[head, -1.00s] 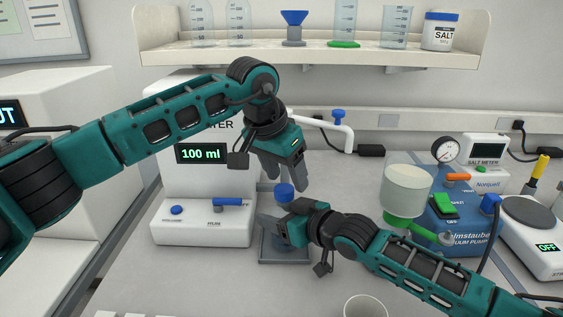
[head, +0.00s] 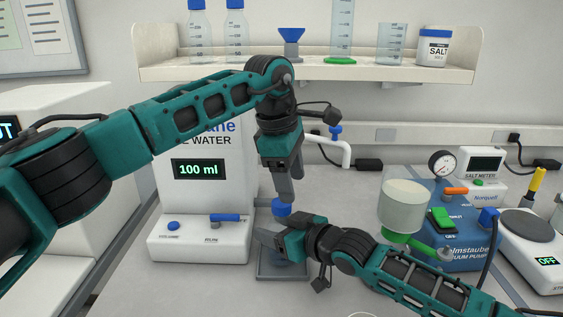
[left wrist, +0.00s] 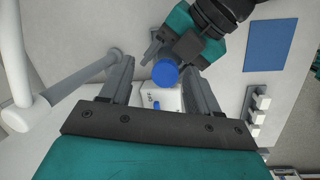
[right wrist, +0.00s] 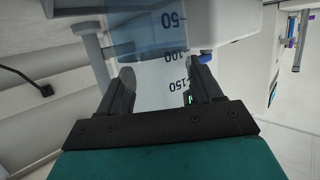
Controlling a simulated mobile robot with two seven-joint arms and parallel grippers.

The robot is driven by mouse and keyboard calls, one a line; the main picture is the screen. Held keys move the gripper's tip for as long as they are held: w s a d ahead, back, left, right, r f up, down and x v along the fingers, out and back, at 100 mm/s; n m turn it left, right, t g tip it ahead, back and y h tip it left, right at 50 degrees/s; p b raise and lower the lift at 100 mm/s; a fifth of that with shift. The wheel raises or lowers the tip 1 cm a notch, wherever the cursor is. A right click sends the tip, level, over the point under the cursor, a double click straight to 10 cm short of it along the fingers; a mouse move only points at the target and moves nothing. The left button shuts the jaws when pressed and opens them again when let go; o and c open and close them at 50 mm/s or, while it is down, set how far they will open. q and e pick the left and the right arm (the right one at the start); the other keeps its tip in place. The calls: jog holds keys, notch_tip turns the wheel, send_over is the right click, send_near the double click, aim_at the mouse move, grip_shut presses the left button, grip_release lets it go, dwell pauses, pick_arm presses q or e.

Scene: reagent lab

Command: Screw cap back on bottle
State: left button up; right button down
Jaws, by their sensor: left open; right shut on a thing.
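The blue cap (head: 281,209) sits at the top of the bottle, just under my left gripper (head: 287,198). In the left wrist view the cap (left wrist: 165,72) lies between the two spread fingers, with gaps beside it. How tightly it is seated cannot be told. My right gripper (head: 268,240) is shut on the bottle's side below the cap. The bottle is mostly hidden in the head view. In the right wrist view the clear bottle (right wrist: 150,48), with dark volume marks and bluish contents, is between the fingers.
A grey stand (head: 282,272) is below the bottle. The white water dispenser (head: 200,240) is close on the left. A blue vacuum pump (head: 460,245) with a white filter vessel (head: 404,207) stands to the right. A shelf (head: 300,68) runs above.

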pick_arm(q)
jog(key=n, duration=0.8)
jog(key=shift+w+d+r, duration=0.1)
jog(key=shift+d+r, duration=0.05)
jog(key=shift+r, duration=0.15)
jog(key=n, duration=0.6)
jog(key=shift+w+a+r+g+y, duration=0.1)
jog(key=shift+a+g+y, duration=0.1)
jog(key=shift+g+y, duration=0.2)
jog(key=n, duration=0.4)
jog(key=shift+a+r, duration=0.15)
jog(key=n, duration=0.3)
jog(key=shift+a+r+n+y, duration=0.15)
jog(key=shift+n+y, duration=0.15)
jog(key=shift+n, duration=0.1)
jog(key=n, duration=0.4)
jog(key=shift+w+a+r, duration=0.1)
jog(key=shift+a+r, duration=0.05)
jog(key=n, duration=0.4)
jog(key=shift+a+r+g, duration=0.1)
jog(key=shift+r+g, duration=0.1)
jog(key=shift+g, duration=0.1)
jog(key=n, duration=0.5)
jog(key=shift+a+r+n+y, duration=0.25)
jog(key=shift+r+n+y, duration=0.05)
jog(key=shift+r, duration=0.05)
jog(key=shift+f, duration=0.15)
